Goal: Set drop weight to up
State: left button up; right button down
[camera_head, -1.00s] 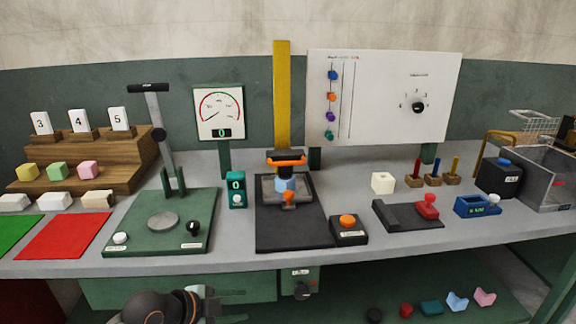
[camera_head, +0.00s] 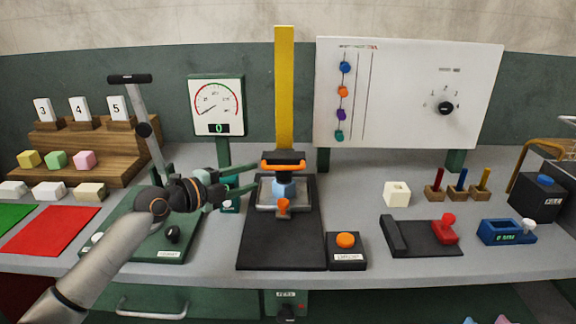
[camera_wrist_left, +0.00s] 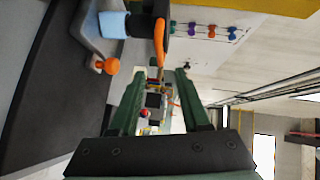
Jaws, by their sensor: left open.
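The drop weight (camera_head: 291,156) is a dark block with an orange handle (camera_head: 283,167), low on the upright yellow column (camera_head: 284,90). Below it are a light blue piece (camera_head: 283,187) and an orange knob (camera_head: 283,206) on a grey plate over the black base. My left gripper (camera_head: 255,177) is open and empty, just left of the handle and pointing right. In the left wrist view, the orange handle (camera_wrist_left: 159,40) lies ahead near my fingertips, with no finger seen around it. The wrist view also shows the orange knob (camera_wrist_left: 111,66). My right gripper is not in view.
A black box with an orange button (camera_head: 345,240) stands right of the base. My left arm passes over the green lever press (camera_head: 128,240) and partly hides a small green counter (camera_head: 230,207). A white panel (camera_head: 400,90) stands behind.

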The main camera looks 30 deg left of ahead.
aim_at(280, 169)
pick_arm(q)
jog(key=p+x, duration=0.2)
jog(key=x, duration=0.9)
jog(key=shift+w+d+f, duration=0.1)
jog(key=shift+w, duration=0.1)
jog(key=shift+c, duration=0.4)
grip_shut()
dwell(0.7)
